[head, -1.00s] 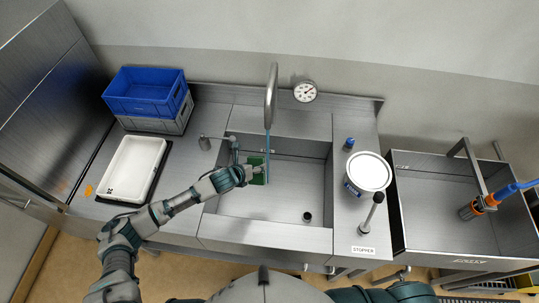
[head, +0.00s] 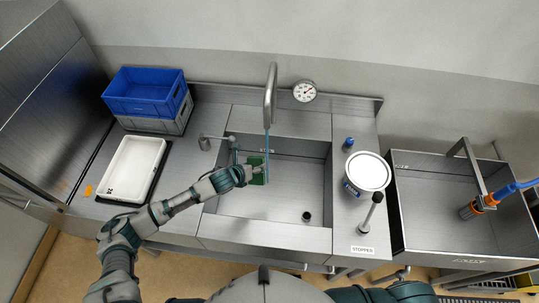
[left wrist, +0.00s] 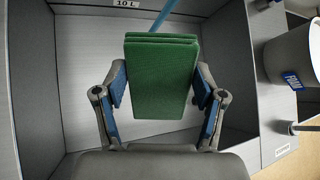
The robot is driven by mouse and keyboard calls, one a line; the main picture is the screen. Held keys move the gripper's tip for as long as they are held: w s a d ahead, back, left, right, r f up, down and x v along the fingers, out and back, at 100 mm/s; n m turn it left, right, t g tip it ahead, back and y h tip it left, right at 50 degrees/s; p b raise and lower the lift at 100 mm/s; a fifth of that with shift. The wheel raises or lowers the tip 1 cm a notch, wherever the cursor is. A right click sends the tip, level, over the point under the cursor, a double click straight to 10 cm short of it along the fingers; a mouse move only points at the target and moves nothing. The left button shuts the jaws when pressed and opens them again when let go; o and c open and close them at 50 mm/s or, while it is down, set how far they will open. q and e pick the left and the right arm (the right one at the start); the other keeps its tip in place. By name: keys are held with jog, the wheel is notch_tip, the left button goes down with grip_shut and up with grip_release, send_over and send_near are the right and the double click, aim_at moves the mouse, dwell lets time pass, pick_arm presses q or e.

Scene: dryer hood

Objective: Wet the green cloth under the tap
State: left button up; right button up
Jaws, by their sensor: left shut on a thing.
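The green cloth (head: 257,165) is a folded pad inside the left part of the sink (head: 290,205). My left gripper (head: 250,172) is shut on it. In the left wrist view the cloth (left wrist: 160,75) stands out between the two blue finger pads of the gripper (left wrist: 160,95). The tap (head: 271,95) is a curved steel spout at the back of the sink. A thin blue stream (head: 267,145) falls from it close to the cloth's right edge; the wrist view shows the stream (left wrist: 165,15) behind the cloth's top edge. I cannot tell whether they touch.
A white tub (head: 368,172), a blue-capped bottle (head: 348,144) and the stopper (head: 373,205) stand right of the sink. A white tray (head: 133,168) and stacked blue and grey crates (head: 145,92) are at left. A dark round drain (head: 306,217) is in the sink floor.

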pick_arm(q)
jog(key=shift+p+v, duration=1)
jog(key=shift+v, duration=0.05)
jog(key=shift+s+a+r, duration=0.2)
jog(key=shift+r, duration=0.1)
jog(key=shift+v, duration=1.65)
jog(key=shift+s+f, duration=0.1)
jog(key=shift+f, duration=0.05)
